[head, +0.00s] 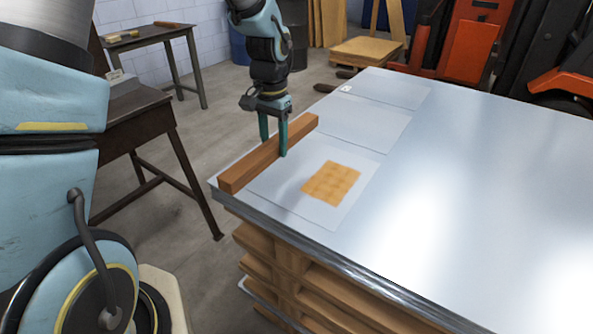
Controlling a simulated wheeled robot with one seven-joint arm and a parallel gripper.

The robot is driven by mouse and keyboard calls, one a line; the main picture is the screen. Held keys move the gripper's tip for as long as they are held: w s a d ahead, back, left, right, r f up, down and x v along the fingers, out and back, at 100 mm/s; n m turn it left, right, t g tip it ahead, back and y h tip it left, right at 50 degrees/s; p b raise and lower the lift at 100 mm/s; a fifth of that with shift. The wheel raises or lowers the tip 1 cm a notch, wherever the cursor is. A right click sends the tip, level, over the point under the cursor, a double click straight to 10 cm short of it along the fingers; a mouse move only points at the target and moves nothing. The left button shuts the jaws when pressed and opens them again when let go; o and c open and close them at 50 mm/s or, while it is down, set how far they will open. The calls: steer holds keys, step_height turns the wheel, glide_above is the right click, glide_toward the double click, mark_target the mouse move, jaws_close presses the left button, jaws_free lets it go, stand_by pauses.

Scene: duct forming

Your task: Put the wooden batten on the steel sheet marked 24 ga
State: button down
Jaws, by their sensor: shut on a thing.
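My gripper (274,148) is shut on the wooden batten (245,172), a long reddish-brown bar, gripped near its middle. The batten lies along the left edge of the big metal stack, beside and partly over the near sheet. I cannot tell whether it touches the surface. Three thin steel sheets lie in a row on the stack: a near sheet (284,190) with a tan square patch (331,183) on it, a middle sheet (362,122), and a far sheet (395,90). A small white tag (346,89) sits at the far sheet's left corner. No gauge marking is readable.
The shiny stack top (480,190) is bare to the right and rests on wooden pallets (290,275). A dark bench (135,115) stands at left, with another table (150,36) behind it. An orange forklift (470,50) is at the back right.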

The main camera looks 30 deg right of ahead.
mark_target(277, 184)
step_height(277, 184, down, 10)
steer(key=shift+r+p, duration=0.2)
steer(key=shift+p, duration=0.5)
steer(key=shift+f, duration=0.15)
steer(key=shift+c, duration=1.4)
jaws_free()
